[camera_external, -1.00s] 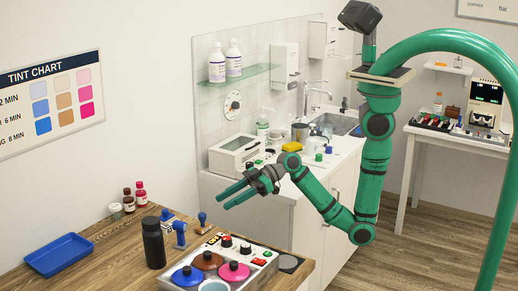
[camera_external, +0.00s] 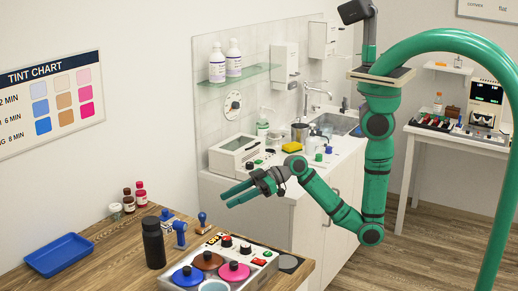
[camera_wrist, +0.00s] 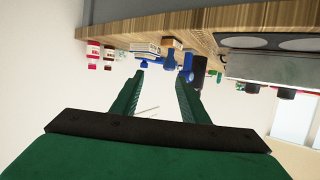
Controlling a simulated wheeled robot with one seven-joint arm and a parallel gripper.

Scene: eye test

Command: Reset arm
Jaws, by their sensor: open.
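My green arm (camera_external: 327,199) reaches left from its upright links in the external view. My gripper (camera_external: 228,196) is open and empty, its two long green fingers pointing left. It is in the air in front of the white counter and above the right end of the wooden table. In the wrist view my gripper (camera_wrist: 160,84) also shows open, with nothing between its fingers. The wooden table appears upside down at the top of that view.
The wooden table (camera_external: 105,254) holds a blue tray (camera_external: 61,256), a black bottle (camera_external: 153,243), blue stamps, small bottles and a control box with coloured lids (camera_external: 233,271). Behind, a white counter (camera_external: 290,182) carries a white device (camera_external: 238,155) and a sink. The floor beyond is clear.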

